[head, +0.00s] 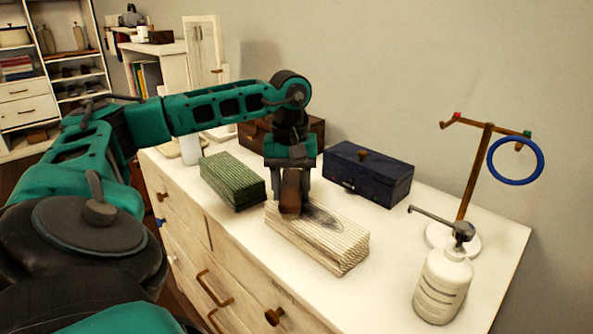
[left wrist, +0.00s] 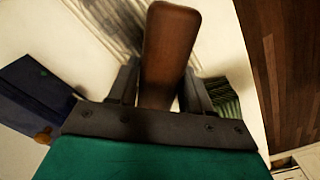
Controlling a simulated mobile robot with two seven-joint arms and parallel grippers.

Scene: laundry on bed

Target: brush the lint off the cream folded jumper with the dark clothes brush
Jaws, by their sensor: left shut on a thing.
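The cream folded jumper (head: 318,236) lies on the white dresser top, with a dark grey patch of lint on its upper face. It also shows in the left wrist view (left wrist: 112,22), partly cut off. My left gripper (head: 291,182) is shut on the brown clothes brush (head: 291,193), pointing down over the jumper's far left end. The brush also shows in the left wrist view (left wrist: 168,52) between the two fingers. Its lower end appears to be at the jumper's top, but I cannot tell if it touches. My right gripper is not in view.
A green folded cloth (head: 233,181) lies left of the jumper, and a dark blue box (head: 368,174) stands behind it. A white pump bottle (head: 443,285) and a wooden stand with a blue ring (head: 475,185) are at the right. Bare dresser top (head: 385,238) lies between jumper and bottle.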

